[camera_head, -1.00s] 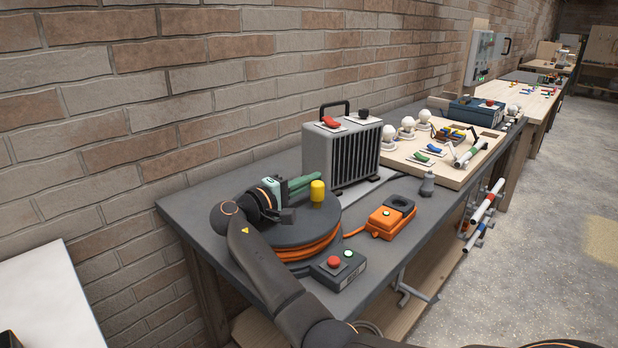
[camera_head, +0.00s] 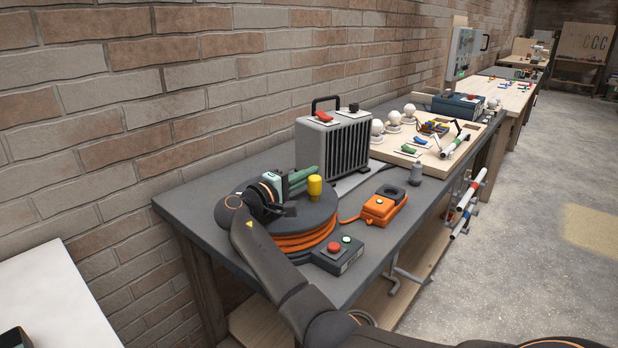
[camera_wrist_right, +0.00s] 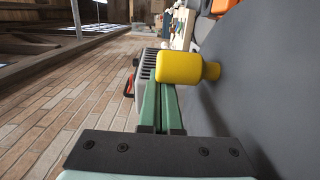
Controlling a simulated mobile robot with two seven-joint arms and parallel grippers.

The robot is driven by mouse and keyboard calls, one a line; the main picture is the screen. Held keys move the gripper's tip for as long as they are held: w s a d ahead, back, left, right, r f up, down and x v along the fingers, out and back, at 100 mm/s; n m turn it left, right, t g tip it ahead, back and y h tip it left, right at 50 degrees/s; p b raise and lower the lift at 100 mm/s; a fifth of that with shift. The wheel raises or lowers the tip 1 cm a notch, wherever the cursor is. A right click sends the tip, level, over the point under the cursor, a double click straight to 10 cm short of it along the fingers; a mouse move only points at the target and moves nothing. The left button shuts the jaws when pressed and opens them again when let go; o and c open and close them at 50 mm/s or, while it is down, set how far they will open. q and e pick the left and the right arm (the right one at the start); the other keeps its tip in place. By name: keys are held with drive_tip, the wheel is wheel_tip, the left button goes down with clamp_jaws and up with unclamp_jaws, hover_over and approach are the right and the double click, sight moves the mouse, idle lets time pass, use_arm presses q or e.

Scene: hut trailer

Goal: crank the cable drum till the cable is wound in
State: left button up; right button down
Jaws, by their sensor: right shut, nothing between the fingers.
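The cable drum (camera_head: 307,241) stands on the near part of the grey bench, orange cable wound round its side beneath a dark flat top. A yellow crank knob (camera_head: 315,187) stands upright on that top; it also shows large in the right wrist view (camera_wrist_right: 182,67). The orange cable runs from the drum to an orange box (camera_head: 381,208) on the bench. My right gripper (camera_head: 312,172) is over the drum, its green fingers shut and empty, close beside the knob on its wall side. I cannot tell whether they touch it.
A small box with red and green buttons (camera_head: 338,254) sits in front of the drum. A grey finned heater (camera_head: 333,145) stands behind it. The brick wall borders the bench.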

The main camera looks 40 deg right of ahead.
use_arm(q)
drive_tip(key=shift+a+r, duration=0.2)
use_arm(e)
drive_tip(key=shift+s, duration=0.3)
use_arm(q)
drive_tip(key=shift+w, duration=0.15)
use_arm(e)
drive_tip(key=shift+s+a, duration=0.1)
drive_tip(key=shift+s, duration=0.05)
drive_tip(key=shift+f+m+g, duration=0.1)
drive_tip(key=shift+m+g, duration=0.2)
drive_tip(key=shift+s+a+f+m+g+b, duration=0.1)
drive_tip(key=shift+s+a+m+g+b, duration=0.15)
drive_tip(key=shift+m+g+b, duration=0.25)
drive_tip(key=shift+g+b, duration=0.3)
drive_tip(key=shift+g, duration=0.1)
drive_tip(key=shift+s+a+m+g+b, duration=0.15)
drive_tip(key=shift+m+g+b, duration=0.25)
drive_tip(key=shift+g, duration=0.1)
drive_tip(key=shift+s+a+m+g+b, duration=0.15)
drive_tip(key=shift+m+g+b, duration=0.2)
drive_tip(key=shift+g, duration=0.25)
use_arm(q)
drive_tip(key=shift+w+d+f, duration=0.15)
drive_tip(key=shift+f, duration=0.45)
drive_tip(key=shift+w+d+f, duration=0.1)
drive_tip(key=shift+d+f, duration=0.05)
drive_tip(key=shift+f, duration=0.4)
use_arm(e)
drive_tip(key=shift+s, duration=0.1)
